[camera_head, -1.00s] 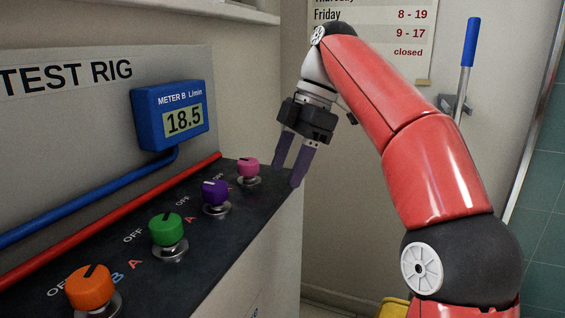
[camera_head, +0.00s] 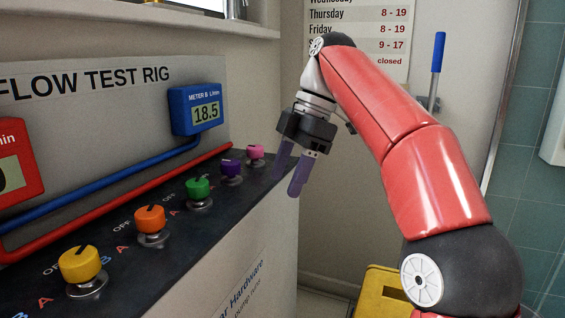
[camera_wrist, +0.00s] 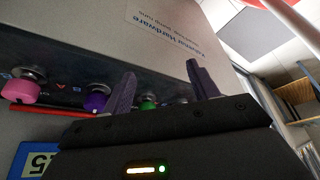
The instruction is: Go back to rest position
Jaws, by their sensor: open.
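My gripper (camera_head: 287,175) is open and empty, its two purple fingers apart and pointing down beside the far right end of the rig's dark panel. Its fingers also show in the wrist view (camera_wrist: 160,92). My red arm reaches in from the right. The flow test rig (camera_head: 120,105) stands at the left. Its panel carries a yellow knob (camera_head: 80,263), an orange knob (camera_head: 150,219), a green knob (camera_head: 197,187), a purple knob (camera_head: 231,168) and a pink knob (camera_head: 255,152). The fingers appear clear of the pink knob.
The blue meter B (camera_head: 195,108) reads 18.5. A red meter (camera_head: 17,165) is cut off at the left edge. A yellow object (camera_head: 380,293) stands low on the floor behind my arm.

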